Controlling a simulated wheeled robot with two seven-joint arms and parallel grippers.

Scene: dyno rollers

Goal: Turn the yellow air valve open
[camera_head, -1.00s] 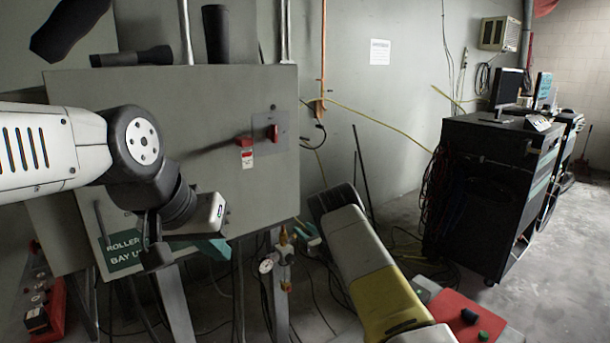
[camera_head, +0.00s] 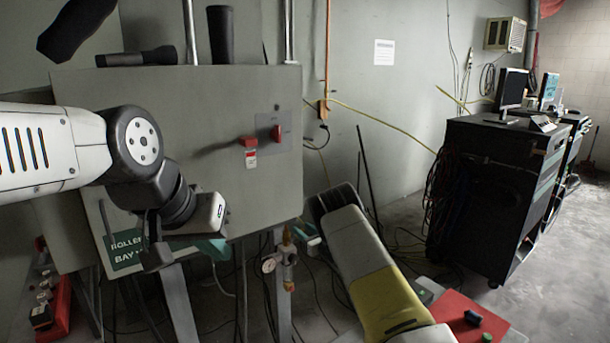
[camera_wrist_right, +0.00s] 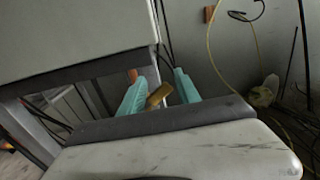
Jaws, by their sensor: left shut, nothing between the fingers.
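The air valve is a brass-yellow fitting (camera_head: 288,243) with a round gauge (camera_head: 271,263), low in front of the grey cabinet. In the right wrist view a yellow-brass handle piece (camera_wrist_right: 160,94) appears between the two teal fingertips of my right gripper (camera_wrist_right: 158,91). That gripper is open, with a gap beside the handle; contact cannot be told. In the head view my right gripper (camera_head: 308,238) is just right of the valve. My left gripper (camera_head: 212,247) is shut and empty below the cabinet's lower edge, left of the valve, partly hidden by its own wrist.
The grey cabinet (camera_head: 215,110) has red switches and a green sign (camera_head: 127,247). Dark cylinders lie and stand on top. Cables hang beneath it. A black cart (camera_head: 495,190) stands at right. A red surface (camera_head: 455,312) with small objects is at lower right.

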